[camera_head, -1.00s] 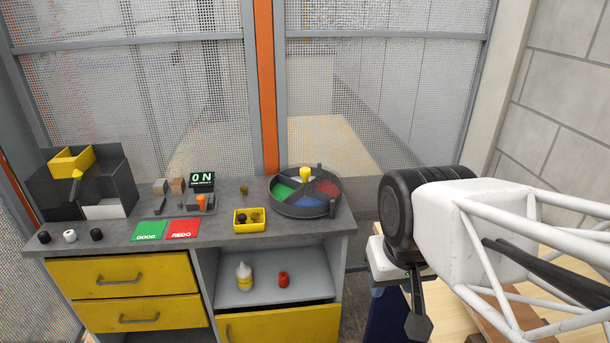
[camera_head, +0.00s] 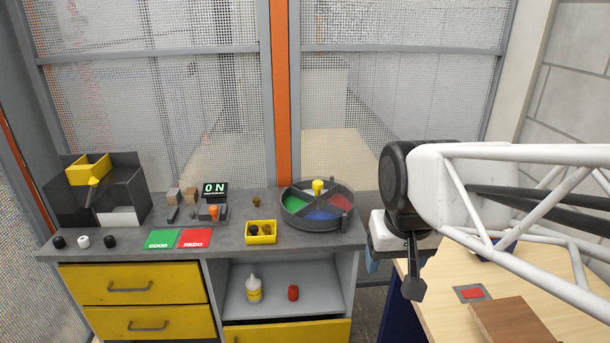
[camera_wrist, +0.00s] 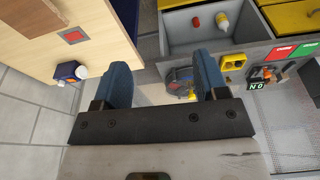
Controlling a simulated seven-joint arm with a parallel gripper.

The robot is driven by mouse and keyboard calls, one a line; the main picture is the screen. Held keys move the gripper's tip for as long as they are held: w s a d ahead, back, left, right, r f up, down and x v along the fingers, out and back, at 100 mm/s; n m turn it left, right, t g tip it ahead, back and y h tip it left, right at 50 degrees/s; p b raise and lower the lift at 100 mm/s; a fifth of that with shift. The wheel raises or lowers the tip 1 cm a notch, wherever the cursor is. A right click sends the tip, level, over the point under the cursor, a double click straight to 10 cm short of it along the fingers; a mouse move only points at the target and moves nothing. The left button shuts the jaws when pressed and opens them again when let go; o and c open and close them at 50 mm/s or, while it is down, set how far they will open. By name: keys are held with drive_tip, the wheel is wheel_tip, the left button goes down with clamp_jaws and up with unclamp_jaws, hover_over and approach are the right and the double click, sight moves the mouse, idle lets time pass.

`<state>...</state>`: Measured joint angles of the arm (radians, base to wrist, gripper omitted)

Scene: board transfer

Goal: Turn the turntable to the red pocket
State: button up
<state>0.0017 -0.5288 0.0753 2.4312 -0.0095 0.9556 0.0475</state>
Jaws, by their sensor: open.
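The turntable (camera_head: 289,215) is a round dark grey tray on the right end of the grey bench. Dividers split it into coloured pockets: green at left, blue at front, and the red pocket (camera_head: 341,202) at right. In the wrist view the turntable (camera_wrist: 180,75) is partly hidden behind a finger. My gripper (camera_wrist: 165,75) is open and empty, with two blue fingers apart. It is right of the bench in the head view, where its fingers are mostly hidden by the arm.
A yellow tray (camera_head: 261,241) with dark pieces sits left of the turntable. Green GOOD and red REDO (camera_head: 195,239) plates lie farther left. A white bottle (camera_head: 254,288) and a red piece (camera_head: 293,292) stand on the shelf below. A wooden table (camera_head: 450,275) is at right.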

drive_tip(key=w+r, duration=0.3)
drive_tip(key=w, duration=1.1)
drive_tip(key=m+g, duration=0.2)
hover_over(318, 183)
drive_tip(key=f, duration=1.2)
drive_tip(key=shift+s, duration=0.35)
drive_tip(key=shift+w+f, duration=0.4)
drive_tip(key=shift+w, duration=0.1)
drive_tip(key=shift+f, duration=0.15)
drive_tip(key=shift+f, duration=3.7)
drive_tip(key=shift+c, duration=0.3)
